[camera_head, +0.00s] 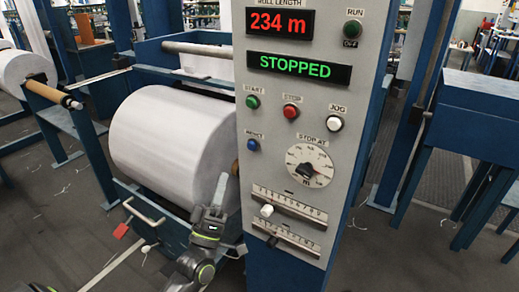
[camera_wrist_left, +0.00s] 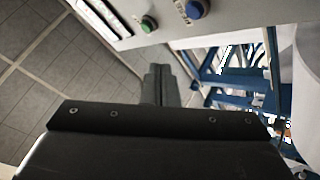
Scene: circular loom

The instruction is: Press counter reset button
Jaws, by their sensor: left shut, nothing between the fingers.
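The blue reset button (camera_head: 252,145) is on the grey control panel (camera_head: 262,177), at its left edge below the green start button (camera_head: 252,102). The roll length display (camera_head: 280,22) reads 234 m. My left gripper (camera_head: 219,187) is shut and empty, pointing up, below and to the left of the blue button and apart from it. In the left wrist view its closed fingers (camera_wrist_left: 158,82) show in the middle, with the blue button (camera_wrist_left: 195,9) and the green button (camera_wrist_left: 148,24) at the top edge. My right gripper is not in view.
A red stop button (camera_head: 290,112), a white jog button (camera_head: 334,124), a dial (camera_head: 309,166) and sliders (camera_head: 290,206) share the panel. A large white fabric roll (camera_head: 165,145) is just left of the panel. A blue table (camera_head: 475,112) stands at the right.

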